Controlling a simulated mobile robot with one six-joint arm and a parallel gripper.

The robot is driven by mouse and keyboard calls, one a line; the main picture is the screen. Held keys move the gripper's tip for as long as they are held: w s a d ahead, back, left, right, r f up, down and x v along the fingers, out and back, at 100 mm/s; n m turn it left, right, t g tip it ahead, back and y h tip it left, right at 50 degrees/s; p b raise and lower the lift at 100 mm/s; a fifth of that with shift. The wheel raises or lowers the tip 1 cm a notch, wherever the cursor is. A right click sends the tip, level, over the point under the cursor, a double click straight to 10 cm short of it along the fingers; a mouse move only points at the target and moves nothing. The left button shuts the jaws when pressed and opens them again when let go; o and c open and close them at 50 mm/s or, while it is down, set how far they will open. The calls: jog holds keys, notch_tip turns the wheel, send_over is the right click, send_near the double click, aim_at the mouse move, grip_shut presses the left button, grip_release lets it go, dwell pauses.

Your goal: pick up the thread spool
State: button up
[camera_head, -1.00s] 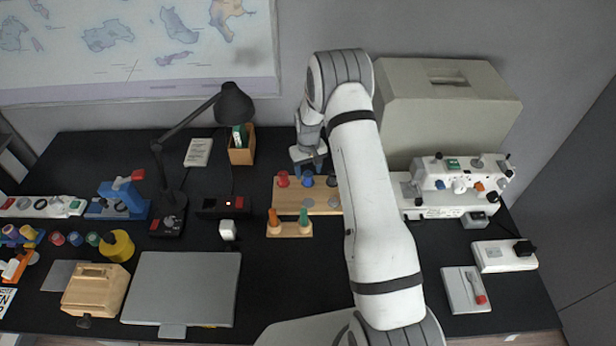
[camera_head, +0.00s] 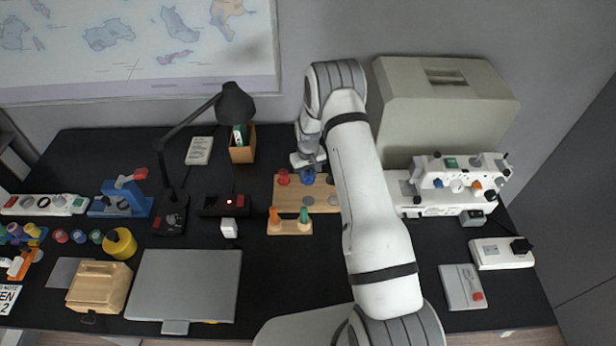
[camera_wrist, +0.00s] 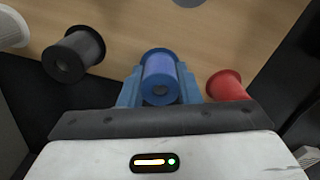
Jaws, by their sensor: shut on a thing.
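A blue thread spool (camera_wrist: 160,75) stands between the two blue fingers of my gripper (camera_wrist: 160,88) in the wrist view. The fingers are shut on it from both sides. In the head view the blue spool (camera_head: 307,176) shows just under my gripper (camera_head: 307,166), at the wooden rack (camera_head: 291,200). I cannot tell whether it is clear of the rack. A red spool (camera_wrist: 226,86) is close to the right finger in the wrist view, and a dark spool (camera_wrist: 74,55) lies farther left. In the head view the red spool (camera_head: 283,177) is left of the blue one.
A small wooden stand (camera_head: 290,227) with orange and green pieces is in front of the rack. A white sewing machine (camera_head: 447,190) and its beige case (camera_head: 440,105) are to the right.

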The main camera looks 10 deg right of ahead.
jog(key=shift+c, duration=1.3)
jog(key=shift+r, duration=0.1)
notch_tip(320, 180, up, 10)
jog(key=b, duration=0.3)
